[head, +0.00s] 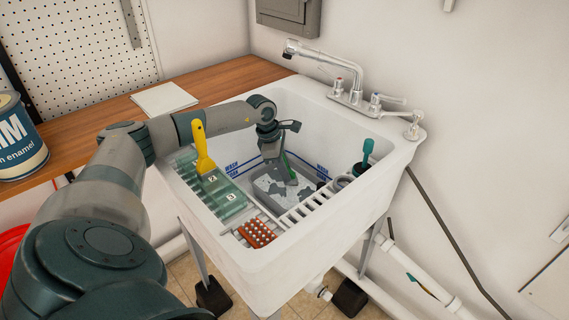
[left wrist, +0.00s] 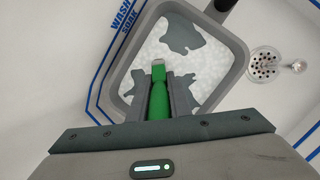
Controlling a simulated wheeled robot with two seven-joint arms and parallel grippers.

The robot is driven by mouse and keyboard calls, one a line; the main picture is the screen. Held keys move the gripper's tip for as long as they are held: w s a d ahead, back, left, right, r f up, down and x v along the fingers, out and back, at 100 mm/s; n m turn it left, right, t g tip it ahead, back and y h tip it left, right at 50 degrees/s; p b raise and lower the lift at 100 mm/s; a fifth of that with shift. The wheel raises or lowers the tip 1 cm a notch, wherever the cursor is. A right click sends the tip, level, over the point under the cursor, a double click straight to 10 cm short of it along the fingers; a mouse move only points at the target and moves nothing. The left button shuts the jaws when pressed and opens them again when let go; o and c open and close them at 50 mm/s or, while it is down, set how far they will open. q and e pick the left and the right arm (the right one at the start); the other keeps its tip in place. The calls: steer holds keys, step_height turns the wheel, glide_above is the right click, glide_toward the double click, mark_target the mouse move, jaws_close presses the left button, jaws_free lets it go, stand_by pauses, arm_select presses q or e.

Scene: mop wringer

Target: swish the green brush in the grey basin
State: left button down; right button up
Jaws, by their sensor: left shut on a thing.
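My left gripper (head: 273,154) reaches down into the white sink and is shut on the green brush (head: 287,161). In the left wrist view the brush's green handle (left wrist: 158,98) lies between the two fingers, and its far end points into the grey basin (left wrist: 236,60). The basin (head: 259,190) stands on the sink floor and holds pale, foamy water with grey patches. The brush is over or in the basin; its bristles are hidden, so I cannot tell how deep it reaches. My right gripper is not in view.
The white sink (head: 335,205) has a faucet (head: 330,58) at the back. A teal-handled brush (head: 364,158) stands at the right, and an orange-brown scrubber (head: 257,233) lies at the front. A drain (left wrist: 265,65) shows beside the basin.

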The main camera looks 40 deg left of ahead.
arm_select(q)
steer(key=s, duration=0.5)
steer(key=shift+s+a, duration=0.2)
steer(key=shift+s, duration=0.15)
stand_by(0.3)
steer(key=shift+w+d+b, duration=0.2)
steer(key=shift+w+b, duration=0.25)
steer(key=shift+w, duration=2.35)
steer(key=shift+s, duration=0.15)
steer(key=s, duration=0.5)
steer(key=shift+s+a, duration=0.15)
steer(key=shift+a, duration=0.05)
